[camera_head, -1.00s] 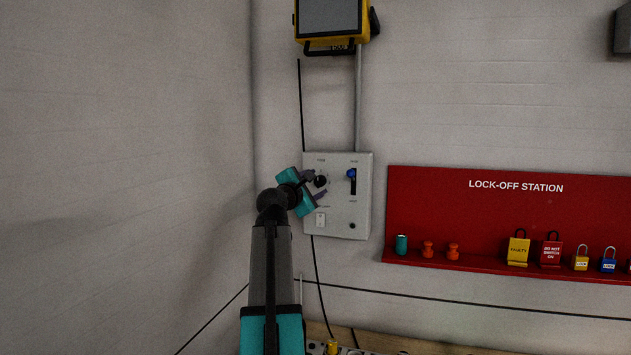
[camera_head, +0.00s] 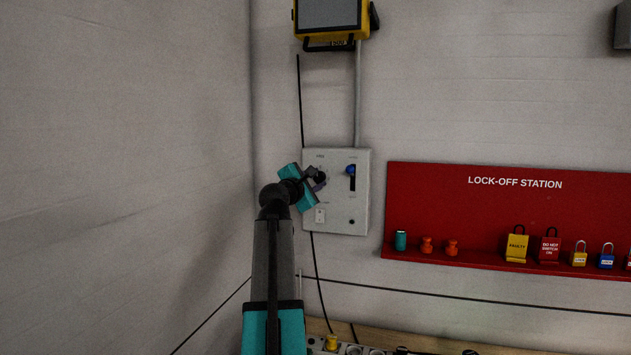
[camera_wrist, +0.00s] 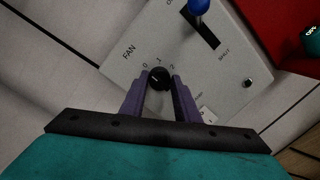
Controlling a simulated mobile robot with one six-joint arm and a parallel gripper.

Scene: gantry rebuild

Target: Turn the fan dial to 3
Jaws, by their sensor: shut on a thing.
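The fan dial (camera_wrist: 159,79) is a small round black knob on a pale grey wall panel (camera_head: 350,212). In the wrist view the word FAN is printed beside it, and the marks 0, 1 and 2 show around its rim. A mark for 3 is not visible. My gripper (camera_wrist: 159,82) has its two purple fingers closed on the dial, one on each side. A small pale line shows on the knob, but which mark it points at is hard to tell. In the head view my gripper (camera_head: 317,179) partly hides the dial.
A blue-knobbed lever (camera_head: 351,170) in a black slot is just right of the dial on the same panel. A socket (camera_head: 320,215) is below. The red lock-off board (camera_head: 440,200) hangs further right. A yellow-framed screen (camera_head: 329,18) is above.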

